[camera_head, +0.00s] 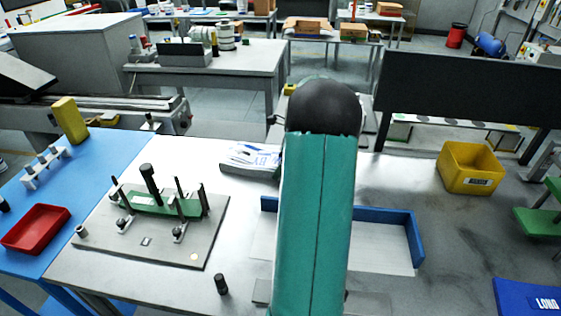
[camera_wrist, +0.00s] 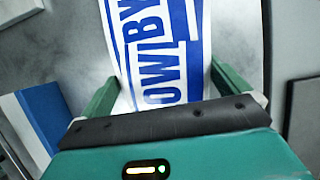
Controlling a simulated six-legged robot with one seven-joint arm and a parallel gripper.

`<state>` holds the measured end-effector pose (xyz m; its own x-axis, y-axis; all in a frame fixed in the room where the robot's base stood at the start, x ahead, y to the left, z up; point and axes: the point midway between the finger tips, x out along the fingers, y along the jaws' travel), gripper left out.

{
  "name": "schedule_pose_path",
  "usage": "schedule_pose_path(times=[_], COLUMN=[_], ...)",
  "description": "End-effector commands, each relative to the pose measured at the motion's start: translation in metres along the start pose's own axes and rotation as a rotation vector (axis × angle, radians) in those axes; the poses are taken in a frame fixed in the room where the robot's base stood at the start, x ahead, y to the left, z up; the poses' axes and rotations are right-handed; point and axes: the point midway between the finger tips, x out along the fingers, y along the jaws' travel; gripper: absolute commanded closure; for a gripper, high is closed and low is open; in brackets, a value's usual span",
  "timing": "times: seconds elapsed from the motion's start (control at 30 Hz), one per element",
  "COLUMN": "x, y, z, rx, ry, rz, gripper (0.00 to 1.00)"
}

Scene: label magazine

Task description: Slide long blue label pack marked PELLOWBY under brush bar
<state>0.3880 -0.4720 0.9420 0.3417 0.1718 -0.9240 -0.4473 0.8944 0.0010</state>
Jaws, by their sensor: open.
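A white label pack with large blue letters (camera_wrist: 160,50), of which "OWBY" can be read, runs from the top of the wrist view down between my fingers. My gripper (camera_wrist: 165,88) is open, with one green finger on each side of the pack. I cannot tell whether the fingers touch it. In the head view my arm covers the gripper. A white and blue printed pack (camera_head: 250,157) lies on the table left of my arm; I cannot tell if it is the same one. I cannot make out a brush bar for certain.
A blue-edged tray (camera_head: 418,240) with a pale floor lies partly behind my arm. Left stands a grey plate (camera_head: 190,254) with a green bar and upright black posts, near a small black cylinder (camera_head: 221,284). A yellow bin (camera_head: 469,168) and a blue "LONG" box (camera_head: 527,297) are right.

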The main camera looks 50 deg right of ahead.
Motion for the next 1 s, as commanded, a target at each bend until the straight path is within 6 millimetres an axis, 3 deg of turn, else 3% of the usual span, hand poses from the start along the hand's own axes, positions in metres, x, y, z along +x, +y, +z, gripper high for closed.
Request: schedule_pose_path(times=[0.6,0.8,1.0], x=[-0.118,-0.134,-0.135], y=[-0.001,0.0,0.0], z=[0.001,0.001,0.001], rx=[-0.001,-0.001,-0.001], ry=[0.0,-0.001,-0.001], rz=[-0.004,-0.003,-0.002], gripper=[0.0,0.0,0.0])
